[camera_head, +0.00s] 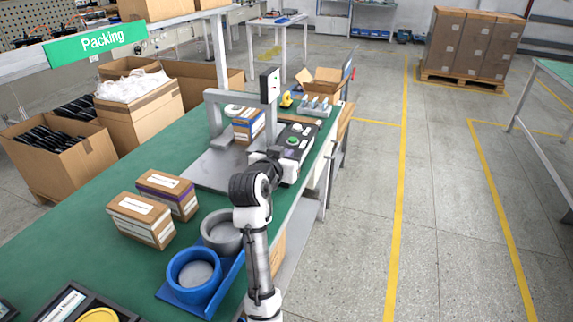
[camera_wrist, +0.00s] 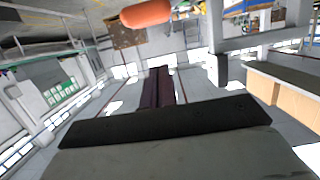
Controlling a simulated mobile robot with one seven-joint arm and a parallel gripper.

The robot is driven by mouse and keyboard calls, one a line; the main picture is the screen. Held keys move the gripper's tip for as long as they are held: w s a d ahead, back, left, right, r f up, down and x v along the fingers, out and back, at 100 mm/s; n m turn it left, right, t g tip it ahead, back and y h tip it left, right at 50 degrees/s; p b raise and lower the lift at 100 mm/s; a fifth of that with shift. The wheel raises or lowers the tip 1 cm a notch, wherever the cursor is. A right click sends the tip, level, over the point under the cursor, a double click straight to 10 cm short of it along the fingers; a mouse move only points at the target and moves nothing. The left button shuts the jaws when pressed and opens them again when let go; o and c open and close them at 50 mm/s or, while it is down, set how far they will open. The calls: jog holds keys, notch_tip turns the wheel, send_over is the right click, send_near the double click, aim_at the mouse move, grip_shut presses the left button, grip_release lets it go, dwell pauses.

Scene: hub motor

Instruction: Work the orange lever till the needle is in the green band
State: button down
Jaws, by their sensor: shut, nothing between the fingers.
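The orange lever (camera_wrist: 146,13) shows as a rounded orange grip at the top of the wrist view, cut by the upper edge. My gripper (camera_wrist: 160,70) is shut and empty, its dark fingers pointing up the picture below the lever, apart from it in the picture. In the head view my gripper (camera_head: 275,156) is beside the control box (camera_head: 304,137) at the bench's right edge, partly hidden by my wrist. I cannot make out the lever there. No needle or green band can be read in either view.
A grey frame (camera_head: 214,118) with a black-and-white box (camera_head: 270,86) stands behind the gripper. Cartons (camera_head: 140,220), a blue ring fixture (camera_head: 194,275) and a grey ring (camera_head: 221,229) are on the green bench (camera_head: 75,235). The floor right of the bench is clear.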

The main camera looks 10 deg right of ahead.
jog(key=shift+f+p, duration=0.3)
jog(key=shift+f, duration=1.75)
jog(key=shift+s+d+f+m+t+y+b, duration=0.15)
jog(key=shift+d+f+m+b, duration=0.1)
jog(key=shift+f+m+b, duration=0.4)
jog(key=shift+s+d+f+m+t+y+b, duration=0.15)
jog(key=shift+d+f+m+y+b, duration=0.15)
jog(key=shift+f+b, duration=0.6)
jog(key=shift+s+d+f+m+t+y+b, duration=0.1)
jog(key=shift+s+d+f+m+b, duration=0.1)
jog(key=shift+f+m+b, duration=0.5)
jog(key=shift+f, duration=0.1)
